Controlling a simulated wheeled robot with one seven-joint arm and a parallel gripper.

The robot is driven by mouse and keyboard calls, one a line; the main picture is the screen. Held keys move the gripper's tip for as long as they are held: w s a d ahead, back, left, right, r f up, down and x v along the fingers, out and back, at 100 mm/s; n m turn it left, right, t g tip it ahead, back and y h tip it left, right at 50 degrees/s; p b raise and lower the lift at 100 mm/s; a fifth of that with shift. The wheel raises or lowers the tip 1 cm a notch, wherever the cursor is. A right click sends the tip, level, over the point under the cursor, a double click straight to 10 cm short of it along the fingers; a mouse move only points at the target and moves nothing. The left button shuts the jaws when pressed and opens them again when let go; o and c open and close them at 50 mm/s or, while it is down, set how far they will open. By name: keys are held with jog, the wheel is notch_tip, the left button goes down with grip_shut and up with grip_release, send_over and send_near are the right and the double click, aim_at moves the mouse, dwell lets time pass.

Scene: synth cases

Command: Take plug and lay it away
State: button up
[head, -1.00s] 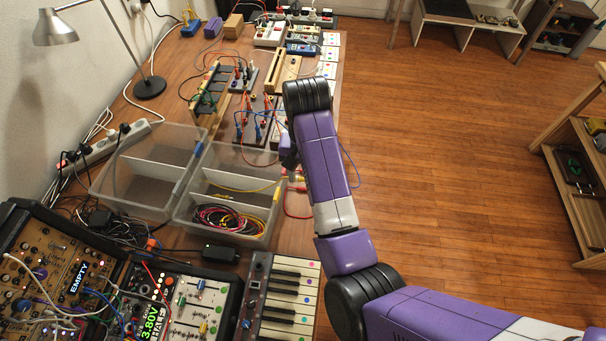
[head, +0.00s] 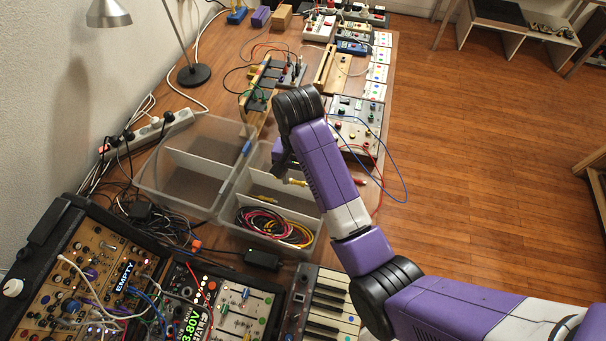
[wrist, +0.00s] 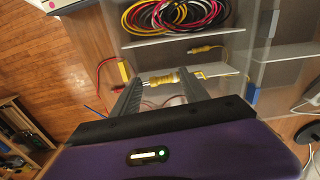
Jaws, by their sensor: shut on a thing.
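My gripper (wrist: 158,84) is shut on a yellow plug (wrist: 161,78), which lies crosswise between the two fingertips in the wrist view. In the head view my gripper is mostly hidden behind my purple arm, and a small yellow end of the plug (head: 297,182) shows beside it. The gripper is over the right side of the clear divided bin (head: 228,212). Another yellow plug (wrist: 203,49) lies in a bin compartment and also shows in the head view (head: 266,198). I cannot tell where the held plug's cable runs.
Coiled red, yellow and black cables (head: 272,226) fill the bin's front compartment. A red and a blue cable (head: 397,165) loop over the table's right edge. A keyboard (head: 325,305) and synth panels stand in front; a lamp (head: 193,72) stands behind left.

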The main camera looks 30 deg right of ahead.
jog(key=shift+f, duration=2.45)
jog(key=o, duration=1.4)
